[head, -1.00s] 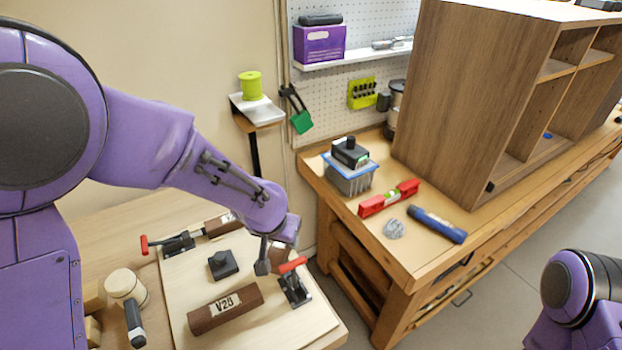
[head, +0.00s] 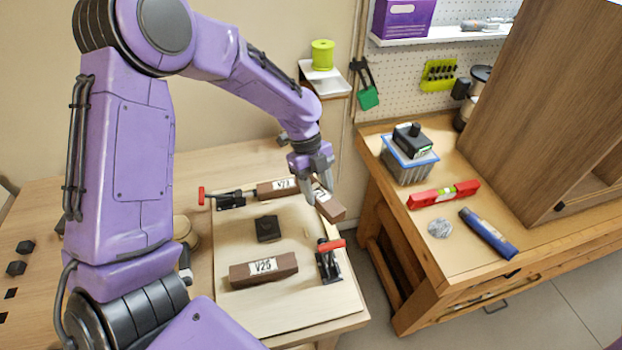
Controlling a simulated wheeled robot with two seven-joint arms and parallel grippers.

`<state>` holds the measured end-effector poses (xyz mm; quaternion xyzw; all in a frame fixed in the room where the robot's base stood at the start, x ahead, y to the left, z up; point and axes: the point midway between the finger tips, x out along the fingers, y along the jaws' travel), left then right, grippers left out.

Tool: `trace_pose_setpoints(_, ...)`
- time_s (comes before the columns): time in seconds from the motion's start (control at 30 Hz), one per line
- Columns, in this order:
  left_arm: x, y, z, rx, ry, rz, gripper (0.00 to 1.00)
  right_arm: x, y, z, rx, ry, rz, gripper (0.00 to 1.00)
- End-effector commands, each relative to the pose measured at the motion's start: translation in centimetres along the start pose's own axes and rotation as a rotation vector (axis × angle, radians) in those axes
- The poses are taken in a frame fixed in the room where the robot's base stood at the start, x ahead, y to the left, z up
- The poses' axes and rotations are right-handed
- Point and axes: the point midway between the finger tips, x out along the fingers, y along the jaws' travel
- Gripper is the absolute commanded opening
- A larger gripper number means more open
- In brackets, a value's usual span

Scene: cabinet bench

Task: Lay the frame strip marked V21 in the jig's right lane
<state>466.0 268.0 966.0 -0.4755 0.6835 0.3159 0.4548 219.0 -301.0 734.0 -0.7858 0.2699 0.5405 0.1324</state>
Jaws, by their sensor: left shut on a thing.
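My left gripper (head: 318,178) points down over the far right of the pale jig board (head: 300,312). It is shut on a brown frame strip (head: 331,208), which runs from the fingers toward the front right. Its label is partly hidden by the fingers, so I cannot read it in full. I cannot tell whether this strip touches the board. A second brown strip (head: 265,192) lies along the board's back; its small label looks like V21 or V23. A third strip, marked V25 (head: 264,270), lies across the front. My right gripper is out of view.
A black block (head: 267,228) sits mid-board. Red-handled clamps stand at the back left (head: 230,201) and right (head: 329,262). The bench to the right holds a blue-rimmed bin (head: 408,165), a red level (head: 443,194) and a blue tube (head: 488,234).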

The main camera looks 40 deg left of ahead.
Motion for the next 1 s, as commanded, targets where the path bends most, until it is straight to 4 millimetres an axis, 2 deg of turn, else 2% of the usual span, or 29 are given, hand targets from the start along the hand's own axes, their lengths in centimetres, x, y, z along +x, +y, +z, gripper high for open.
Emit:
trace_pose_setpoints(0.1,-0.9,0.7,0.5,0.214,-0.005,0.093,0.13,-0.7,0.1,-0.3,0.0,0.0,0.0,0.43)
trace_pose_setpoints(0.23,-1.0,1.1,0.8,0.316,-0.002,0.133,0.13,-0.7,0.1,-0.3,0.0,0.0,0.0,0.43)
trace_pose_setpoints(0.47,0.2,1.2,1.3,0.328,-0.003,0.137,0.13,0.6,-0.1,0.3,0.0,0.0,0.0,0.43)
trace_pose_setpoints(0.77,3.2,1.1,2.5,0.327,-0.005,0.134,0.13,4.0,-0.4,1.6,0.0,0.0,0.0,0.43)
trace_pose_setpoints(1.0,4.6,1.1,3.1,0.325,-0.002,0.134,0.13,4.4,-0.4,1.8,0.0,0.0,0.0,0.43)
